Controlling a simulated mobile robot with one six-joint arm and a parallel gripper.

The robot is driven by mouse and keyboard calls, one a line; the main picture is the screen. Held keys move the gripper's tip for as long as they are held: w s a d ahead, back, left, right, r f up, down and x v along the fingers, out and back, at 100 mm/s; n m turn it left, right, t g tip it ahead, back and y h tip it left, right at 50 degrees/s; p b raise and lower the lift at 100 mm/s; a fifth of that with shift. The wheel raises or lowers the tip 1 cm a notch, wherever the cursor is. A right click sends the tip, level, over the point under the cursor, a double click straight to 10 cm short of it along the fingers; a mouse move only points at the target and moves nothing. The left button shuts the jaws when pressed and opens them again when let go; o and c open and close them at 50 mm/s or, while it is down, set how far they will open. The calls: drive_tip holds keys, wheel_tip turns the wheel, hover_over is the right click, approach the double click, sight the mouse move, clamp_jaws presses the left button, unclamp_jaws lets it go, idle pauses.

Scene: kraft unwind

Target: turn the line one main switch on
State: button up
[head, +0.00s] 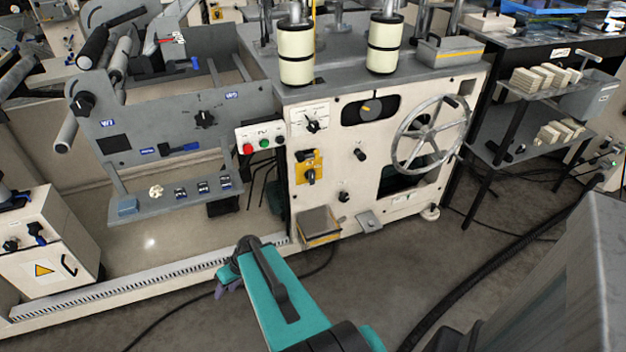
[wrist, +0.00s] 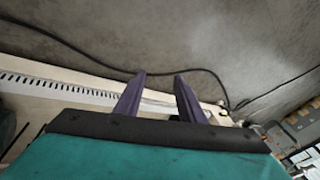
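A yellow plate with a dark rotary switch (head: 310,172) is on the cream front panel of the machine, below a white dial plate. It looks like a main switch, but I cannot read a label or its position. At far left, a cream cabinet (head: 45,250) with a warning triangle carries dark rotary knobs (head: 37,234); I cannot read which line it belongs to. My gripper (head: 229,287) is low over the floor, in front of and below the machine, apart from both. In the wrist view my gripper (wrist: 159,92) has two purple fingers apart with nothing between them.
A button box (head: 262,140) with red and green buttons sits left of the cream panel. A spoked handwheel (head: 432,133) is at its right. A slotted cream rail (head: 150,280) runs along the floor. Cables (head: 480,245) cross the grey floor, which is otherwise open in front.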

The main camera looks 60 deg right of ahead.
drive_tip(key=w+d+r+m+t+h+b, duration=0.1)
drive_tip(key=d+r+t, duration=0.1)
drive_tip(key=d, duration=0.4)
drive_tip(key=w+d+r+t+h+b, duration=0.1)
drive_tip(key=w+d+r+b, duration=0.1)
drive_tip(key=d, duration=0.5)
drive_tip(key=m+t+h+b, duration=0.4)
drive_tip(key=h+b, duration=0.2)
drive_tip(key=h, duration=0.4)
approach(313, 174)
drive_tip(key=r+v, duration=0.1)
drive_tip(key=v, duration=0.4)
drive_tip(key=shift+w+d, duration=0.15)
drive_tip(key=shift+d, duration=0.1)
drive_tip(key=shift+f, duration=0.1)
drive_tip(key=shift+a+f+p+x, duration=0.1)
drive_tip(key=shift+p+x, duration=0.05)
drive_tip(key=shift+x, duration=2.15)
drive_tip(key=shift+a+f+p+x, duration=0.1)
drive_tip(key=shift+f+p+x, duration=0.1)
drive_tip(key=shift+x, duration=2.1)
drive_tip(key=shift+f+p+x, duration=0.1)
drive_tip(key=shift+p+x, duration=0.05)
drive_tip(key=shift+x, duration=2.15)
